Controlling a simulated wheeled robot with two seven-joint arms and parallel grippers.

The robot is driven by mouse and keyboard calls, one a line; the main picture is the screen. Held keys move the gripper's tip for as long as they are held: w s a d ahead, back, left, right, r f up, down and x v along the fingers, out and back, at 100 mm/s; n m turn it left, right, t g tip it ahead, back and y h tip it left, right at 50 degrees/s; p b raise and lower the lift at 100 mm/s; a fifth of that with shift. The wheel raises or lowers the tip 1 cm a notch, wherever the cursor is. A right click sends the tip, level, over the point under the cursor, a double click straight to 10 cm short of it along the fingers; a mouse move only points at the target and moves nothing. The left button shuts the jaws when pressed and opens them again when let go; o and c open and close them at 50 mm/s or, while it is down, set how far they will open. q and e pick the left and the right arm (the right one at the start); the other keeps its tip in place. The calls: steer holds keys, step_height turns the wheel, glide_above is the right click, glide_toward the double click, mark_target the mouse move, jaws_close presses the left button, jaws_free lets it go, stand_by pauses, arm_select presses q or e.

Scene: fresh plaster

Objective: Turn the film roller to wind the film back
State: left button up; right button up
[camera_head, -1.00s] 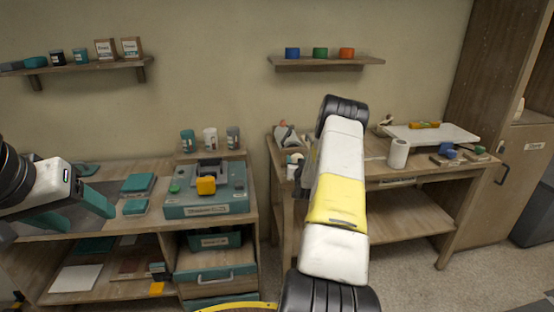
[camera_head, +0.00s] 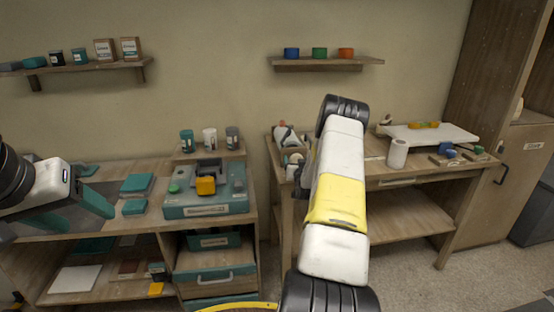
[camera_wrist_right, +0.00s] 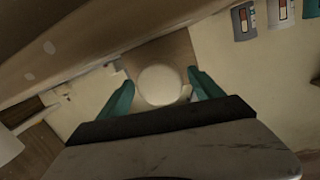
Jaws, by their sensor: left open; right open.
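A round white end (camera_wrist_right: 160,85), which may be the film roller, shows between the teal fingers of my right gripper (camera_wrist_right: 163,92) in the right wrist view. The fingers are open on either side of it, with gaps visible; I cannot tell how far beyond them it lies. In the head view a small white item (camera_head: 293,172) sits at the left end of the right-hand bench, beside my right arm, which hides most of that gripper. My left gripper (camera_head: 92,208) is open and empty above the left bench, apart from the roller.
A teal box with a yellow knob (camera_head: 205,186) sits on the left bench. A white roll (camera_head: 397,153) stands on the right-hand bench (camera_head: 420,178), near a white board (camera_head: 455,134). A wall shelf (camera_head: 320,64) holds three coloured jars. Floor between the benches is narrow.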

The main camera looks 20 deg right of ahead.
steer(key=v, duration=0.7)
steer(key=shift+s, duration=0.3)
steer(key=w+a+r+n+g+y, duration=0.1)
steer(key=a+r+n+g+y, duration=0.1)
steer(key=a+r, duration=0.65)
steer(key=s+a+r+n+g+y, duration=0.1)
steer(key=s+a+r, duration=0.3)
steer(key=a+r, duration=0.15)
steer(key=s+a+r+g+y, duration=0.1)
steer(key=s+a+r, duration=0.3)
steer(key=r, duration=0.3)
steer(key=s+a+r+n+g+y, duration=0.1)
steer(key=s+a, duration=0.3)
steer(key=s, duration=0.6)
steer(key=s+a+r+n+g+y, duration=0.1)
steer(key=s+a, duration=0.4)
steer(key=s, duration=0.5)
steer(key=s+a+r+g+y, duration=0.1)
steer(key=s+a+r+g, duration=0.1)
steer(key=s, duration=0.8)
steer(key=shift+s+a+r+n+g, duration=0.35)
steer(key=shift+a+g, duration=0.55)
steer(key=shift+a, duration=0.3)
